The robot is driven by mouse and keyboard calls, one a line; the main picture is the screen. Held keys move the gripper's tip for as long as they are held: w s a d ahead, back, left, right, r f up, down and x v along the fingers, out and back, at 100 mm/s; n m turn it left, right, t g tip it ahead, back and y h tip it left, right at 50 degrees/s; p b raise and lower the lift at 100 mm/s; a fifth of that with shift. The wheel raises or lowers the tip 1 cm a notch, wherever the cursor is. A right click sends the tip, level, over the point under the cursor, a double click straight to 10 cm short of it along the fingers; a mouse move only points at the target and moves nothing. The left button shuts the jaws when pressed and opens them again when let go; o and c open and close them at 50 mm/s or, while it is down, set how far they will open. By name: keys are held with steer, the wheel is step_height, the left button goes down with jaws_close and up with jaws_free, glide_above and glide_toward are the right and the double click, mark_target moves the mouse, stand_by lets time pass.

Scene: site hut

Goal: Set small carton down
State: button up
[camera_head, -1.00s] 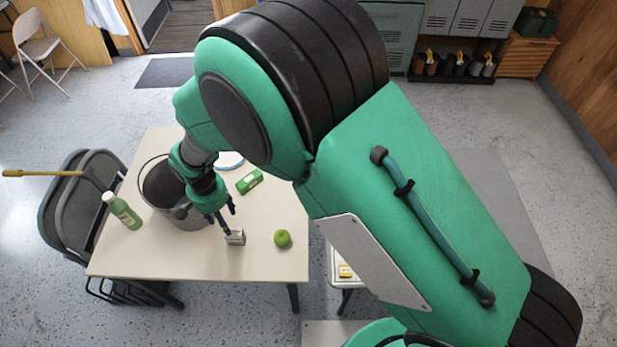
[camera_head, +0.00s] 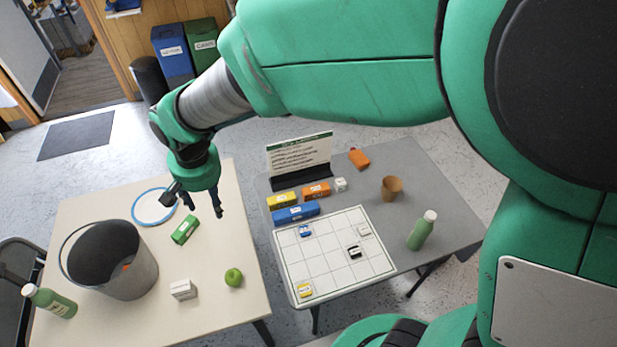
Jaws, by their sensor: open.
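The small white carton (camera_head: 183,289) stands on the cream table (camera_head: 215,316), between the grey bucket and the green apple. My gripper (camera_head: 206,209) is open and empty. It hangs in the air near the right edge of the cream table, farther back than the carton and apart from it. Nothing hides the carton.
The cream table also holds a bucket (camera_head: 128,278), an apple (camera_head: 233,277), a green box (camera_head: 185,229), a plate (camera_head: 154,207) and a green bottle (camera_head: 50,302). A grey table (camera_head: 435,180) bears a grid board (camera_head: 318,264), coloured boxes, a sign (camera_head: 300,155), a cup (camera_head: 391,188) and another bottle (camera_head: 421,230).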

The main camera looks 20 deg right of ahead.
steer(key=s+d+r+t, duration=0.1)
steer(key=s+d+r, duration=0.2)
steer(key=d+r, duration=0.45)
steer(key=s+d+r+t, duration=0.1)
steer(key=s+d+r, duration=0.35)
steer(key=d, duration=0.55)
steer(key=s+d+r+t+h, duration=0.1)
steer(key=s+d+r, duration=0.3)
steer(key=s+d, duration=0.6)
steer(key=shift+s+d+r+t, duration=0.15)
steer(key=shift+s+d+t, duration=0.25)
steer(key=shift+s, duration=0.2)
